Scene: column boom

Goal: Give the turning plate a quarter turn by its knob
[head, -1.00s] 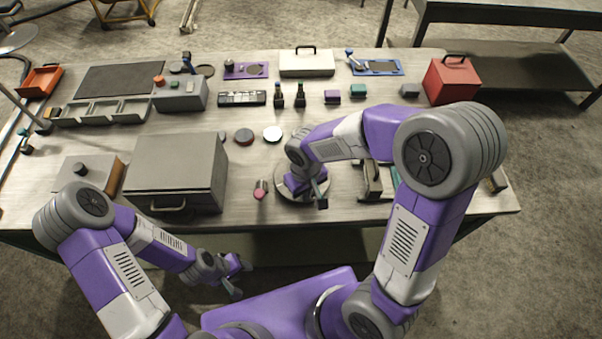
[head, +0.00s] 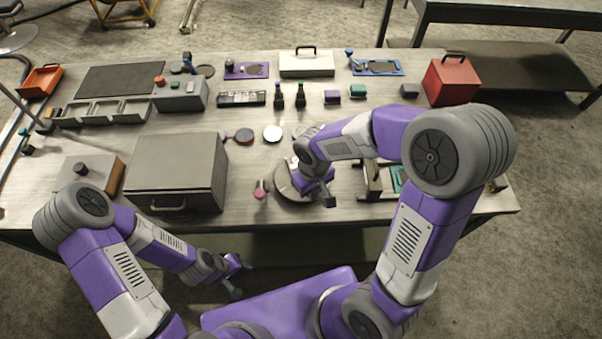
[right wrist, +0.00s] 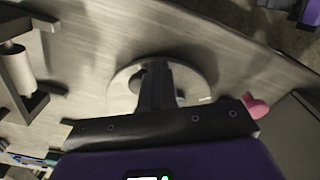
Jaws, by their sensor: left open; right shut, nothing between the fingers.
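The turning plate (head: 283,184) is a grey round disc near the front edge of the table, partly covered by my right gripper (head: 328,197). In the right wrist view the plate (right wrist: 200,82) shows behind the closed fingers (right wrist: 156,85), with a small white mark near its rim. A dark rounded shape beside the fingers looks like the knob (right wrist: 134,82), mostly hidden. My right gripper is shut and empty over the plate; I cannot tell whether it touches the knob. My left gripper (head: 240,278) is open and empty, low in front of the table.
A pink-ended object (head: 260,190) lies just left of the plate. A large grey box (head: 177,165) with a handle stands further left. A fixture with a teal part (head: 397,180) stands to the right. Dark and white discs (head: 272,133) lie behind the plate.

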